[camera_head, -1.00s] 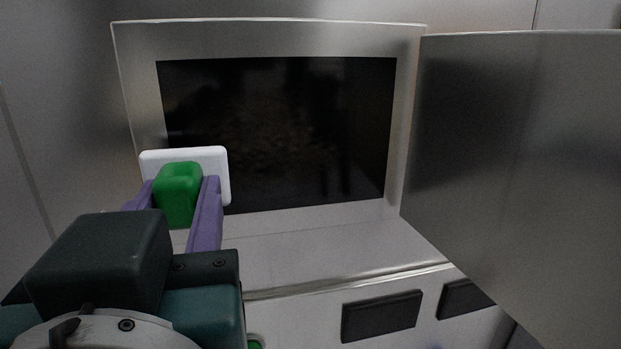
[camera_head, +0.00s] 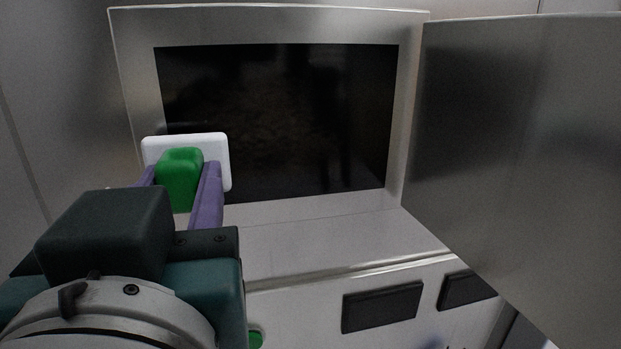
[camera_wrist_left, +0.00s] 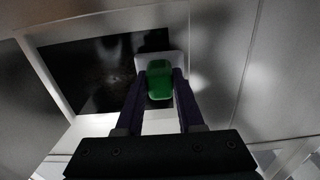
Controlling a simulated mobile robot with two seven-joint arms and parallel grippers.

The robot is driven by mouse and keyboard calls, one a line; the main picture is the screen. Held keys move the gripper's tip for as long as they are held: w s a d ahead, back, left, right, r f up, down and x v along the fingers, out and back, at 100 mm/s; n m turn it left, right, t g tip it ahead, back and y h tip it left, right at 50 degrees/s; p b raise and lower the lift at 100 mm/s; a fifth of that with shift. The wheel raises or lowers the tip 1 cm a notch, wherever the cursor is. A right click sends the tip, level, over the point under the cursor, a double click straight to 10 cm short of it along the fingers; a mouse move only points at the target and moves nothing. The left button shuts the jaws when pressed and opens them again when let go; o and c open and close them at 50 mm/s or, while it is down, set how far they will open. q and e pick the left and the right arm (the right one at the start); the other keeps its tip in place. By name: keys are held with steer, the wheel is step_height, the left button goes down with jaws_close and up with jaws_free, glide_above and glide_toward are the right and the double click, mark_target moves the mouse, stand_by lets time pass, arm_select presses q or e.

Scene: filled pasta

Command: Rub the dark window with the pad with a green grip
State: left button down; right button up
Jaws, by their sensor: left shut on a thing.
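The dark window (camera_head: 290,120) is a black rectangle in a metal frame on the back wall. It also shows in the left wrist view (camera_wrist_left: 80,75). My left gripper (camera_head: 182,185) is shut on the green grip (camera_head: 180,172) of the pad. The white pad (camera_head: 216,150) faces the window and overlaps its lower left corner in the head view. In the left wrist view the pad (camera_wrist_left: 178,60) also overlaps the window. I cannot tell whether the pad touches the glass. My right gripper is not in view.
A large metal panel (camera_head: 520,140) stands out at the right, beside the window frame. A light ledge (camera_head: 320,240) runs below the window, with two dark rectangular plates (camera_head: 381,307) on its front. A small green thing (camera_head: 255,338) shows at the bottom.

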arm_select(q)
steer(key=shift+w+a, duration=0.2)
steer(key=shift+w, duration=0.45)
steer(key=shift+d+b, duration=0.1)
steer(key=shift+b, duration=0.25)
